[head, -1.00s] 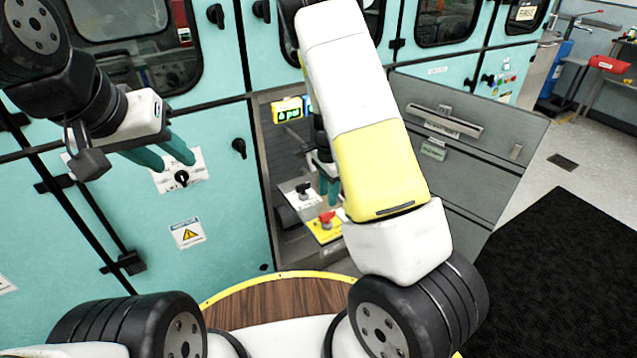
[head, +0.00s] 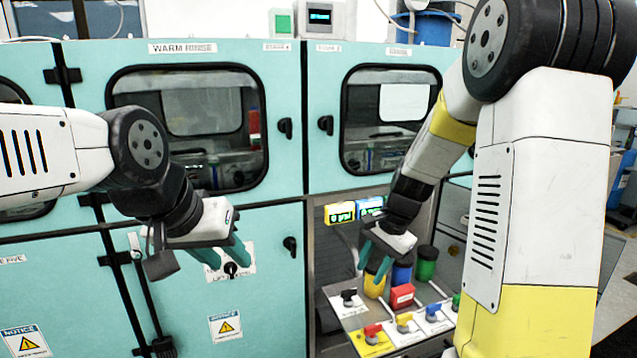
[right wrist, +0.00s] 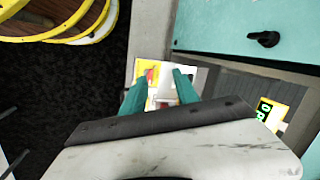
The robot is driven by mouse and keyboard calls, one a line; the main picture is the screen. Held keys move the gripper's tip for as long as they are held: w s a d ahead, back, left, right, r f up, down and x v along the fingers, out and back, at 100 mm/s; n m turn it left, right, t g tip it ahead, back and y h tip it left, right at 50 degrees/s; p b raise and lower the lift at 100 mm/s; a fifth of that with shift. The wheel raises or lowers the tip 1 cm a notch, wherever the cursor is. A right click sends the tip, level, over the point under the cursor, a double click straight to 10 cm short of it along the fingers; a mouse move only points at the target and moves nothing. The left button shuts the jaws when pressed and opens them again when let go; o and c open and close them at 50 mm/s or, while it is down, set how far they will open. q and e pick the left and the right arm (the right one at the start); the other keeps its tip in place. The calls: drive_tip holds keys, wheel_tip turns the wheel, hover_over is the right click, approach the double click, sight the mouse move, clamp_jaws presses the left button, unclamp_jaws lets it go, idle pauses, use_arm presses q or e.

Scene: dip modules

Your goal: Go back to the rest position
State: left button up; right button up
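My left gripper (head: 226,260) hangs in front of the teal cabinet on the left of the head view. Its two teal fingers are apart with nothing between them. My right gripper (head: 373,266) is in front of the open grey control compartment (head: 322,268), above its knobs. In the right wrist view its two fingers (right wrist: 160,78) are spread and empty. A red knob on a yellow plate (right wrist: 152,76) shows beyond the gap between the fingers. My right forearm hides part of the compartment's right side.
The compartment holds a red knob (head: 372,331), a black knob (head: 348,297), a red block (head: 402,296), yellow, blue and green cylinders and lit displays (head: 341,212). Teal doors with black handles (head: 285,128) surround it. A black mat (right wrist: 70,110) lies on the floor.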

drive_tip(key=s+d+r+n+t, duration=0.1)
drive_tip(key=s+r+n+t, duration=0.3)
drive_tip(key=s+r+n, duration=0.5)
drive_tip(key=s+r, duration=0.7)
drive_tip(key=s, duration=0.2)
drive_tip(key=shift+s+d+n+t+h, duration=0.15)
drive_tip(key=shift+n+t+h, duration=0.15)
drive_tip(key=shift+n, duration=0.1)
